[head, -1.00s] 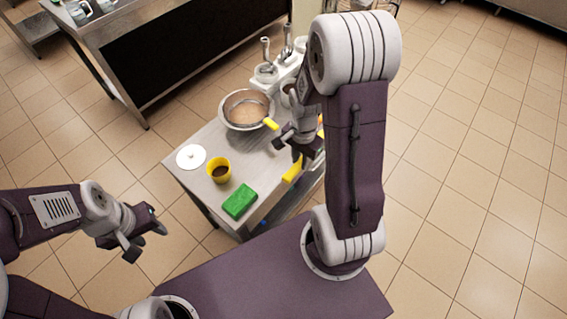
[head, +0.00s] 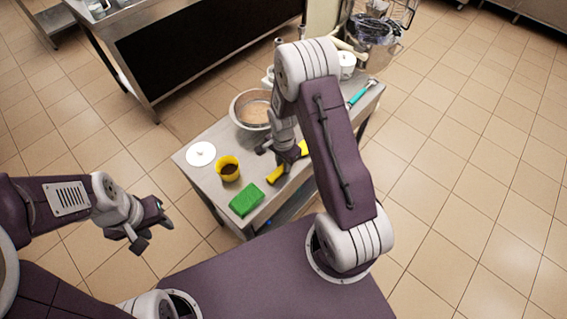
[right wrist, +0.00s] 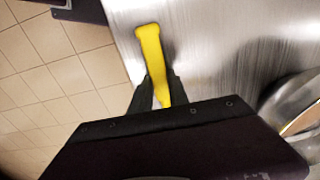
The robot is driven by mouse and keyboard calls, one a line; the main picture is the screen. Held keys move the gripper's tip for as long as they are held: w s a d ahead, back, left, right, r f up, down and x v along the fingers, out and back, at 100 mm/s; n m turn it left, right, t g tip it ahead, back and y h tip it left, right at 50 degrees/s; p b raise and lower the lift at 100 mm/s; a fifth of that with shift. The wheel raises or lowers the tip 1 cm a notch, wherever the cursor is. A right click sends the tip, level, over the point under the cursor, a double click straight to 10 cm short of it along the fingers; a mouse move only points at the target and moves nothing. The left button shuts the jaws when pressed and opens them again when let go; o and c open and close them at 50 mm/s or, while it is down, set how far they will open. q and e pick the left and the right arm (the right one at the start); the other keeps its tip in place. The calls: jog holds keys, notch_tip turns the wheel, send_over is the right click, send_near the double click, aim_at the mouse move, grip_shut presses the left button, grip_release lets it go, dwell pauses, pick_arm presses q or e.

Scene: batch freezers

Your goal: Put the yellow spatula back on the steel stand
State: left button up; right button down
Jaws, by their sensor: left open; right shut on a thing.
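The yellow spatula (head: 275,175) is in the grip of my right gripper (head: 276,158), low over the steel-topped stand (head: 212,190). Its yellow handle (right wrist: 150,48) juts out from between the fingers in the right wrist view, with bare steel behind it. Another yellow part shows beside my right arm in the head view. I cannot tell whether the spatula touches the steel. The arm hides part of the stand. My left gripper (head: 153,233) is open and empty over the floor, left of the stand.
On the stand are a green block (head: 246,199), a yellow cup (head: 228,170), a white disc (head: 201,154) and a steel bowl (head: 240,126) with tan contents. A teal-handled tool (head: 361,93) lies near its far right. A dark-fronted counter (head: 210,45) stands behind.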

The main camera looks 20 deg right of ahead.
jog(key=shift+s+f, duration=0.1)
jog(key=shift+f, duration=0.1)
jog(key=c, duration=1.3)
grip_release()
jog(key=shift+o, duration=0.2)
jog(key=shift+r, duration=0.1)
notch_tip(320, 180, up, 12)
jog(key=s+a+r+n, duration=0.1)
jog(key=s+a+n, duration=0.1)
jog(key=s+n, duration=0.3)
jog(key=s+a+r+n+t, duration=0.1)
jog(key=s+r+n, duration=0.1)
jog(key=s+n, duration=0.4)
jog(key=shift+s+a+r+n, duration=0.25)
jog(key=shift+a+n, duration=0.1)
jog(key=shift+n, duration=0.85)
